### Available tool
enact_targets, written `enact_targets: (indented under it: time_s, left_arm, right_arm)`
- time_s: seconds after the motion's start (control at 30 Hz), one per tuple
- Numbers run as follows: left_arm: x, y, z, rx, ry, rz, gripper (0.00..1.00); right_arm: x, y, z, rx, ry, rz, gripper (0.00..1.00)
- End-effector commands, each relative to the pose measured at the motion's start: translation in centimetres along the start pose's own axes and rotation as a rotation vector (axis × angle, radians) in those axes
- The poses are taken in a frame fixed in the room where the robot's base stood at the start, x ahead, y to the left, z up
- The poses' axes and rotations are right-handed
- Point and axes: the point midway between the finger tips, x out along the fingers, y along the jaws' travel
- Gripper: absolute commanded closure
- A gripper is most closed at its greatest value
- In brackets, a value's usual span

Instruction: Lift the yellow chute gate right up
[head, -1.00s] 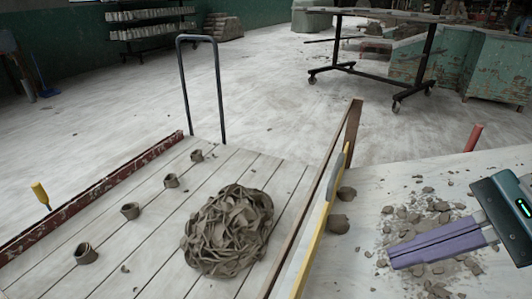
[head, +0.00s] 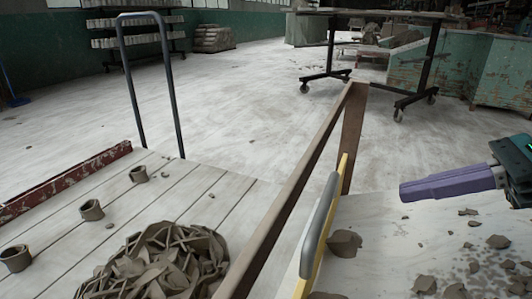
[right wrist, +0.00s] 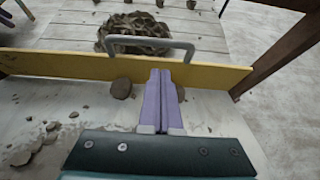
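The yellow chute gate (head: 310,280) is a thin upright board with a grey bar handle (head: 318,226) on its side. In the right wrist view the gate (right wrist: 55,64) spans the chute with the handle (right wrist: 150,42) above its middle, and its lower edge is down at the pale surface. My right gripper (head: 403,191) has purple fingers pointing at the gate from the right, held above the chute surface and apart from the gate. In the right wrist view its fingers (right wrist: 160,72) lie together, empty.
Brown wooden rails (head: 290,190) frame the chute. Clay lumps (head: 344,243) and several crumbs lie on its pale surface (head: 420,240). Left of the gate, a heap of clay trimmings (head: 160,265) and small clay cups (head: 92,210) sit on a planked cart (head: 195,190) with a dark handle (head: 126,85).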

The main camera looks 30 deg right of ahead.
Motion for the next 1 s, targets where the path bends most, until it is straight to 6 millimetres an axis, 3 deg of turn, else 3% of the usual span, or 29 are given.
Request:
enact_targets:
  time_s: [0.6,1.0]
  left_arm:
    - [5.2,-0.4,2.1,0.013,-0.010,-0.014,0.50]
    - [5.5,-0.2,2.1,0.009,-0.009,-0.010,0.50]
  right_arm:
    - [9.1,0.0,-0.3,-0.003,0.000,0.000,1.00]
    - [9.9,0.1,-0.1,-0.001,0.002,0.000,1.00]
